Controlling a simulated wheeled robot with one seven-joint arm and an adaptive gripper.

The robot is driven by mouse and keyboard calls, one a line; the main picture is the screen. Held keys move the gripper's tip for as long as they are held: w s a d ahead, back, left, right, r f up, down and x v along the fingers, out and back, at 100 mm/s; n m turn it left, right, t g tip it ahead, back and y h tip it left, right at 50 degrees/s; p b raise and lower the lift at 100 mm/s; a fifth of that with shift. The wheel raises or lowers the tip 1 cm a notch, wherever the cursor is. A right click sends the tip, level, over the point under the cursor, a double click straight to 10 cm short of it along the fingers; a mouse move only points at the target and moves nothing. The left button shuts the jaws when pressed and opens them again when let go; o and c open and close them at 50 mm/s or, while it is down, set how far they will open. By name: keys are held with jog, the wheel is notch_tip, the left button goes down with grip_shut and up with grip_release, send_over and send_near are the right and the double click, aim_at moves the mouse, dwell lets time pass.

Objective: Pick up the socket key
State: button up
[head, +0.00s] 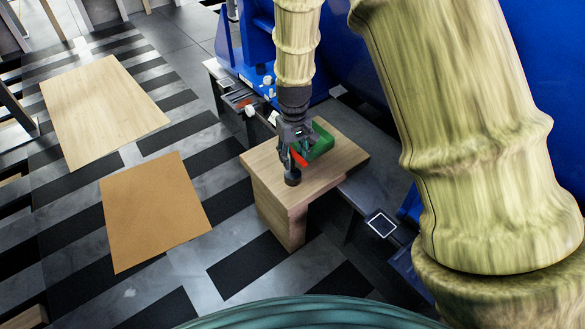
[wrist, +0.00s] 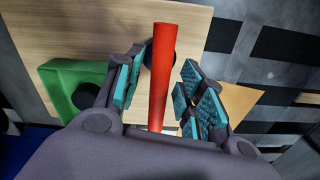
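The socket key appears as a long red bar (wrist: 163,55) in the wrist view, with a dark round part behind it. In the head view its red part (head: 299,159) shows just below my gripper, above a dark round piece (head: 292,177) near the wooden stand's front edge. My gripper (head: 290,146) points down over the stand. In the wrist view my gripper (wrist: 160,88) is open, with teal finger pads on both sides of the red bar. Wood shows between the left pad and the bar. The bar's near end is hidden by my gripper.
A green holder (head: 321,141) with a dark round spot inside stands on the small wooden stand (head: 345,157), close to my gripper. A blue machine body (head: 345,65) rises behind. Brown (head: 155,210) and pale (head: 105,108) boards lie to the left.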

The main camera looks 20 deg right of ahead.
aim_at(293, 173)
jog(key=f+b, duration=0.1)
jog(key=f, duration=0.1)
jog(key=f+b, duration=0.1)
jog(key=f, duration=0.1)
jog(key=shift+w+f, duration=0.2)
jog(key=shift+f, duration=0.2)
jog(key=shift+r, duration=0.1)
grip_shut()
